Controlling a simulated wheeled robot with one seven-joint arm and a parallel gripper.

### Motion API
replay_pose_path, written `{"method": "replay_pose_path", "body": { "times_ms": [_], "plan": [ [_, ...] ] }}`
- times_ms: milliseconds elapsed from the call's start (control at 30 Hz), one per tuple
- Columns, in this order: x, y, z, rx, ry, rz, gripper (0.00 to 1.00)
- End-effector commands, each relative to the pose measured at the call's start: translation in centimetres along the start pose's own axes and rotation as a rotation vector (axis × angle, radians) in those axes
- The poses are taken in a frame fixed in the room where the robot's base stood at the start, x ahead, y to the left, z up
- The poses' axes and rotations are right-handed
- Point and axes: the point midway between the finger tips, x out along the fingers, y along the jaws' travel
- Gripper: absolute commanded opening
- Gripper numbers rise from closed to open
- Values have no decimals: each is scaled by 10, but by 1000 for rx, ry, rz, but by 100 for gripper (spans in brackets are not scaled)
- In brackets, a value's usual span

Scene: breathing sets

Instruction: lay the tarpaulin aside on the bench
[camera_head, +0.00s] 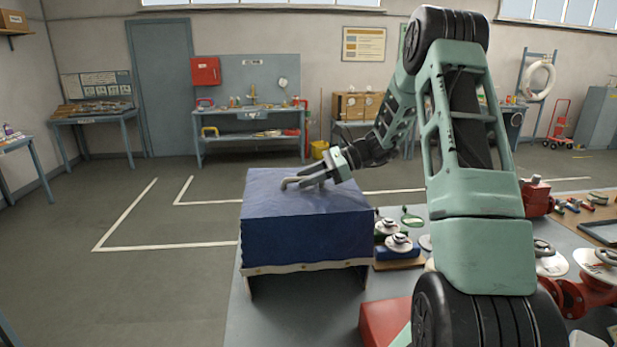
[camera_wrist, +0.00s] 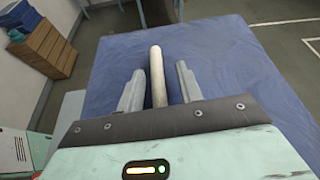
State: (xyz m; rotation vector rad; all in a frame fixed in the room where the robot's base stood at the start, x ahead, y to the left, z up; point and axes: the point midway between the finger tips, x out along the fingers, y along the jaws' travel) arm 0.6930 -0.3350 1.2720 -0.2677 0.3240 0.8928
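The blue tarpaulin (camera_head: 305,228) is draped over a box-shaped thing on the grey bench (camera_head: 290,322). Its pale front hem has small eyelets and hangs above the bench top. What it covers is hidden, apart from dark supports under the hem. My gripper (camera_head: 303,181) is low over the top of the tarpaulin; I cannot tell whether it touches. In the wrist view my gripper (camera_wrist: 158,78) has its two grey fingers apart. A pale rod (camera_wrist: 157,75) lies between them with gaps on both sides. The tarpaulin (camera_wrist: 225,65) spreads flat behind them.
Right of the tarpaulin stand valve-like parts (camera_head: 398,243) on a wooden base. A red block (camera_head: 383,322) is near the front. Bare bench top shows in front of the tarpaulin.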

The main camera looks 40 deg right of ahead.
Motion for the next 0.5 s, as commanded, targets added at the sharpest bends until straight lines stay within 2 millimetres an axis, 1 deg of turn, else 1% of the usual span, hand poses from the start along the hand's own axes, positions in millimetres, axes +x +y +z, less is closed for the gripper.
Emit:
{"method": "replay_pose_path", "body": {
  "times_ms": [167, 267, 367, 500],
  "plan": [
    [-1, 0, 2, 0, 0, 0, 36],
    [-6, -1, 0, -2, 0, -2, 36],
    [-20, -1, -2, -3, 1, -4, 36],
    [-50, -1, -2, -3, 2, -6, 36]
  ]
}}
